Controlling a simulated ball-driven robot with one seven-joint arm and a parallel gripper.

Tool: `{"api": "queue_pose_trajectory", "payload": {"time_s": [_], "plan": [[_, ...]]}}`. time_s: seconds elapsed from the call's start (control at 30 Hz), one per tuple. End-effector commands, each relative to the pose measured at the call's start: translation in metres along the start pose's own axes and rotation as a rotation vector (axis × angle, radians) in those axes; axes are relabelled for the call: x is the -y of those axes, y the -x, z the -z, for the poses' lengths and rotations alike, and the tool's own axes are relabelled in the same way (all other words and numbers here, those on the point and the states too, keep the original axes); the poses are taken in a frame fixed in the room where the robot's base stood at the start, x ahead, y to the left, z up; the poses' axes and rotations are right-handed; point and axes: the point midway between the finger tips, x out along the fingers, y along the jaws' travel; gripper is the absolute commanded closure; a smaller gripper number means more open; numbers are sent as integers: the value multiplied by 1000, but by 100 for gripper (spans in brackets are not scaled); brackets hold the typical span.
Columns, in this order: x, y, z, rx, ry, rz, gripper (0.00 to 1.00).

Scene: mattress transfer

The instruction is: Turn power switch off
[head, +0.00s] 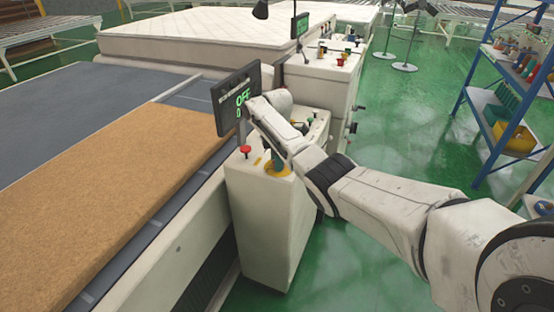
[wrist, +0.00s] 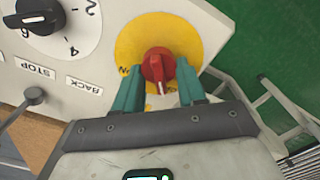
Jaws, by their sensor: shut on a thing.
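The power switch is a red knob (wrist: 158,64) on a round yellow plate (wrist: 150,24) on the light control panel. My gripper (wrist: 158,78) has its two green fingers on either side of the knob and is shut on it. The knob's pointer end faces down toward my gripper in the wrist view; the lettering on the plate is partly hidden. In the head view the yellow plate (head: 277,170) shows below my wrist, and the knob is hidden.
The console (head: 268,225) stands beside the conveyor with a brown mat (head: 95,190). A red button (head: 245,149) and a black dial (wrist: 38,14) are close to the switch. A white mattress (head: 200,35) lies behind. A blue shelf (head: 500,100) stands right; green floor between is clear.

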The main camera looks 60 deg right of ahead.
Motion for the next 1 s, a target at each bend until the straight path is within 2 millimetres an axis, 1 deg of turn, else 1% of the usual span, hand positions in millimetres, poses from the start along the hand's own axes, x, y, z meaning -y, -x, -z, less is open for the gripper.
{"api": "queue_pose_trajectory", "payload": {"time_s": [0.1,0.3,0.83,0.87,1.0], "plan": [[0,1,1,-2,58,-2,90],[0,1,1,-2,119,-3,90],[0,1,1,-1,142,-3,90],[0,1,1,-1,142,-3,59],[0,1,1,-1,141,-3,45]]}}
